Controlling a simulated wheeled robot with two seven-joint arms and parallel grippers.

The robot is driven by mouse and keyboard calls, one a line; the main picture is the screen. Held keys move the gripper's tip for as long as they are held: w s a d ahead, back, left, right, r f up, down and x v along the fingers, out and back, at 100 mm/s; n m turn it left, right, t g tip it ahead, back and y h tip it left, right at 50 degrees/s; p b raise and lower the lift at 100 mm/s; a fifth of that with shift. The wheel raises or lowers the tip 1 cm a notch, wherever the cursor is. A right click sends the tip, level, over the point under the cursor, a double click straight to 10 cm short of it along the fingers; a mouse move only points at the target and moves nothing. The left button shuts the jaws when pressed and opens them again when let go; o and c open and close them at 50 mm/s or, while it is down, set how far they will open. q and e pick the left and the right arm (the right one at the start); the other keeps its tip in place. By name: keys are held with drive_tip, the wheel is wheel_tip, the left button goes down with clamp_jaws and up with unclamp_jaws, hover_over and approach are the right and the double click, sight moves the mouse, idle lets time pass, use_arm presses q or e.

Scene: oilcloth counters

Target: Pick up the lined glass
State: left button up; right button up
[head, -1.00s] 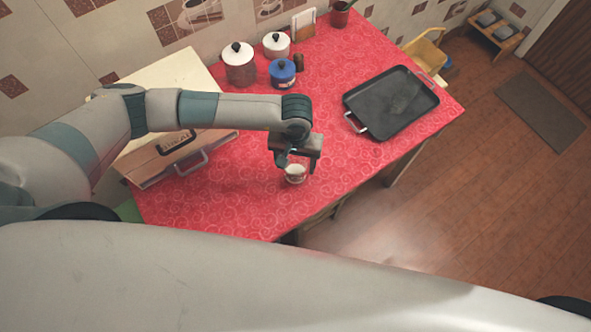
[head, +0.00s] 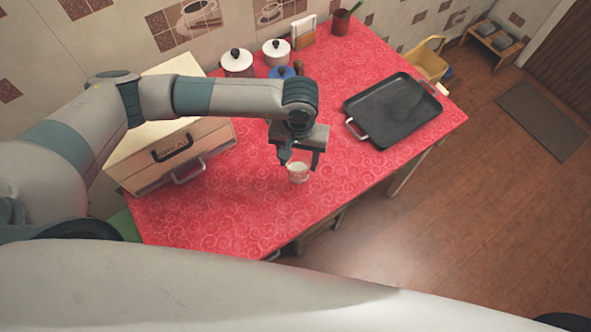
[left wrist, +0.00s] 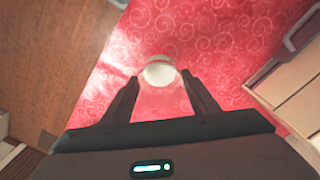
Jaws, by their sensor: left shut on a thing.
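The lined glass (head: 298,173) is a small whitish cup near the front edge of the red counter (head: 225,215) in the head view. My left gripper (head: 300,162) points down over it, its fingers on either side and shut on it. In the left wrist view the glass (left wrist: 159,73) shows as a pale round shape between the two fingertips (left wrist: 160,80). The fingers hide part of its sides. I cannot tell for sure whether its base is clear of the cloth. My right gripper is not in view.
A black tray (head: 395,112) with metal handles lies to the right. A wooden bread box (head: 165,155) stands to the left. White-lidded canisters (head: 237,62) and a blue pot (head: 282,72) stand behind the arm. The cloth around the glass is bare.

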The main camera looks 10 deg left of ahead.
use_arm(q)
drive_tip(key=w+d+r+b, duration=0.5)
drive_tip(key=w+d+r, duration=0.1)
drive_tip(key=w, duration=0.3)
drive_tip(key=shift+r, duration=0.2)
